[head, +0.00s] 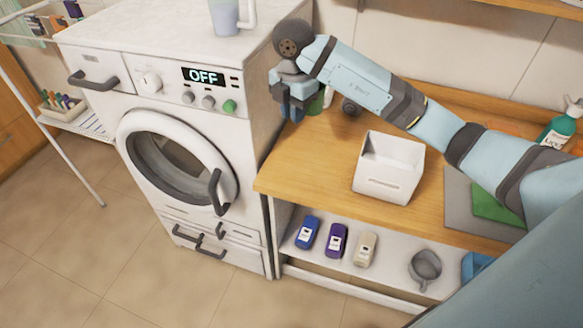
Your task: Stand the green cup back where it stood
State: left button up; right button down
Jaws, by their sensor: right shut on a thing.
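My right gripper (292,106) is over the back left of the wooden counter, close to the washing machine's side. It is shut, and the green cup (316,104) shows just to the right of its fingers, mostly hidden by the gripper and wrist. The cup appears to be what it holds. I cannot tell whether the cup's base touches the counter. My left gripper is not in view.
A white open box (389,168) stands on the wooden counter (310,162). A washing machine (150,100) is on the left, with a pale jug (226,18) on top. Bottles and a grey mug (425,267) are on the shelf below. The counter's front left is clear.

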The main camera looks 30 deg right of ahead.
jog(key=p, duration=0.1)
send_over(293, 177)
notch_tip(293, 177, down, 15)
jog(key=shift+f+p, duration=0.3)
jog(key=shift+f, duration=1.65)
jog(key=shift+f, duration=0.15)
jog(key=c, duration=1.1)
grip_release()
jog(key=shift+o, duration=0.2)
